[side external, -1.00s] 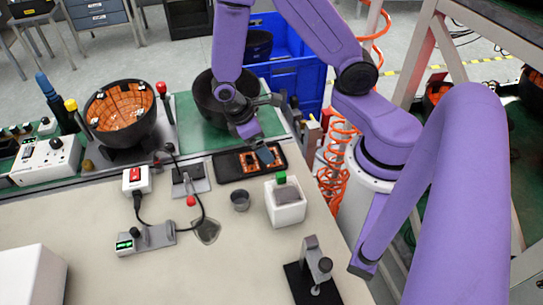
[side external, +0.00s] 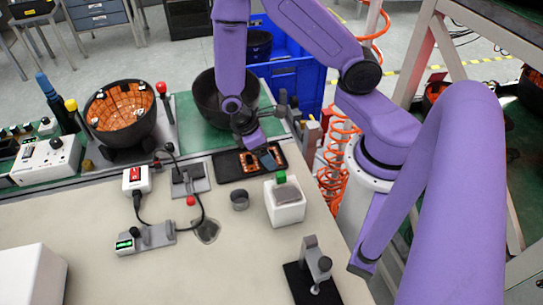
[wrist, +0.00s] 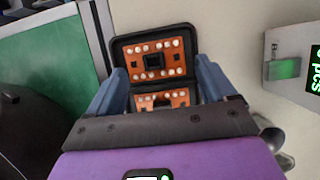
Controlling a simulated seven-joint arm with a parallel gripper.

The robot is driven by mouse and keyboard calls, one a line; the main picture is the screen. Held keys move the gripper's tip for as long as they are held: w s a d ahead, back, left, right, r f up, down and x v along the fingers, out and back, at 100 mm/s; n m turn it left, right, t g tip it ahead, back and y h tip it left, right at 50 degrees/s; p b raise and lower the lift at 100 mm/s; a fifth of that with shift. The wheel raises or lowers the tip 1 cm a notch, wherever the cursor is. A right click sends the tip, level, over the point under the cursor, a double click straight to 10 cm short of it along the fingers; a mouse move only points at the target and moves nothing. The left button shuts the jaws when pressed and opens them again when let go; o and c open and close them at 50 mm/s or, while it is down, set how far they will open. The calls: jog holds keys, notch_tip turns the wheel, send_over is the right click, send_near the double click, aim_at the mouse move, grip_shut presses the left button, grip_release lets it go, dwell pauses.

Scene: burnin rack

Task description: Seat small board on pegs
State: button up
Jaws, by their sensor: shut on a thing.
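A black tray (side external: 229,174) holds orange boards with pale round spots. One board (side external: 248,162) lies on the left of the tray; it shows whole at the far end of the tray in the wrist view (wrist: 153,60). A second orange board (wrist: 150,101) shows between my blue fingers and is partly hidden by my gripper's body. My gripper (wrist: 156,92) is shut on this second board, low at the right part of the tray. Whether the board is lifted clear of the tray cannot be told. I cannot identify the pegs for certain.
A grey fixture (side external: 193,187) with a red-knobbed lever stands left of the tray. A small grey cup (side external: 239,200) and a white box (side external: 286,210) stand in front. A dark bowl (side external: 207,102) is behind my gripper. The front middle of the table is clear.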

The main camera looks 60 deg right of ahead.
jog(key=shift+d+f, duration=0.35)
grip_shut()
jog(key=shift+w, duration=0.15)
jog(key=shift+a, duration=0.1)
jog(key=shift+r, duration=0.1)
